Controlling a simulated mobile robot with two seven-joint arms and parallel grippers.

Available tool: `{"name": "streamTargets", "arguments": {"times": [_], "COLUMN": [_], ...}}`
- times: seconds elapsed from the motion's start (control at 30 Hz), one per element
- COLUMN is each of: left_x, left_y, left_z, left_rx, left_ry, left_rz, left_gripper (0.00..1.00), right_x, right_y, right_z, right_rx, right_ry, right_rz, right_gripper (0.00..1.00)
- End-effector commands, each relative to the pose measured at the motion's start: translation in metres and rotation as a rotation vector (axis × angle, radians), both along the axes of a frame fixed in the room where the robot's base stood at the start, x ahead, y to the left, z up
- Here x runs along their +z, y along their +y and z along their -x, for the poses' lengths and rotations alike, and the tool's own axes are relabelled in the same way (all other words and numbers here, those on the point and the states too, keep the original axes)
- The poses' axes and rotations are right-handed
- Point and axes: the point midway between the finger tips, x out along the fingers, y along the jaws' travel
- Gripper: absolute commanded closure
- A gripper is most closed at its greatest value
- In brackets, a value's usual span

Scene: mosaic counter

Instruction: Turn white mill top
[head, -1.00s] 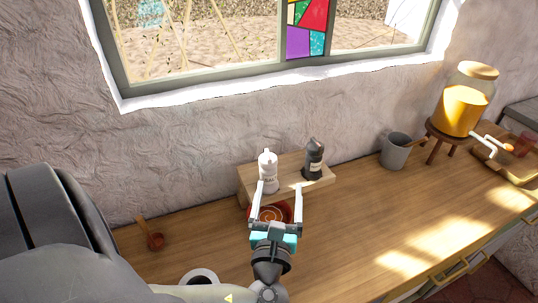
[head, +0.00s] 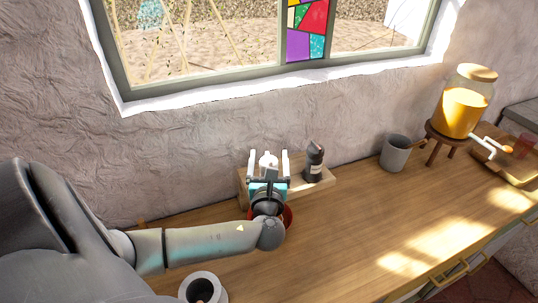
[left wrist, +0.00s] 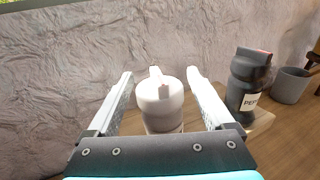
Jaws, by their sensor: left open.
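The white mill (head: 268,162) stands upright on a small wooden riser against the wall. In the left wrist view its white top (left wrist: 160,97), with a raised ridge, sits between my open fingers. My left gripper (head: 269,157) is open, one finger on each side of the top, with a gap showing on both sides in the left wrist view. The mill's lower body is mostly hidden behind the gripper. My right gripper is not in view.
A black pepper mill (head: 314,162) stands just right on the same riser (head: 320,183). A grey mug (head: 395,153) and a juice dispenser (head: 462,105) are further right. A red bowl (head: 288,216) is partly hidden under my gripper. The counter's middle right is clear.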

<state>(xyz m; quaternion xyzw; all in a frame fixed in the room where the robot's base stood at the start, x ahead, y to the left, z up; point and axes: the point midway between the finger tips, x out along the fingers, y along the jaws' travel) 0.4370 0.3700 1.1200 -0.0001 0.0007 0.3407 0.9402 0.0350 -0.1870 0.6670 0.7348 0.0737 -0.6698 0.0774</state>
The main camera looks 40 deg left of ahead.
Motion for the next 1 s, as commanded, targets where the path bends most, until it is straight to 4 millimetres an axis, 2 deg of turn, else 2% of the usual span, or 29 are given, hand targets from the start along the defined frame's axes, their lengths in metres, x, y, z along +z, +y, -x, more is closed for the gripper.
{"name": "streamTargets", "arguments": {"times": [0.13, 0.43, 1.0], "left_x": [0.0005, 0.0001, 0.0000], "left_y": [0.0067, 0.0080, 0.0075], "left_z": [-0.0080, -0.0092, -0.0090], "left_rx": [0.000, 0.000, 0.000], "left_ry": [-0.001, 0.000, 0.000], "left_rz": [-0.001, 0.000, 0.000], "left_gripper": [0.14, 0.14, 0.77], "right_x": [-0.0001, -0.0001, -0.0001], "right_y": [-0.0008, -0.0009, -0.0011], "right_z": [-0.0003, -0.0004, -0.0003], "right_rx": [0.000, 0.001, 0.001], "right_ry": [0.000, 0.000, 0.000], "right_rz": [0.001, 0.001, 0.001], "right_gripper": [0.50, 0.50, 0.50]}}
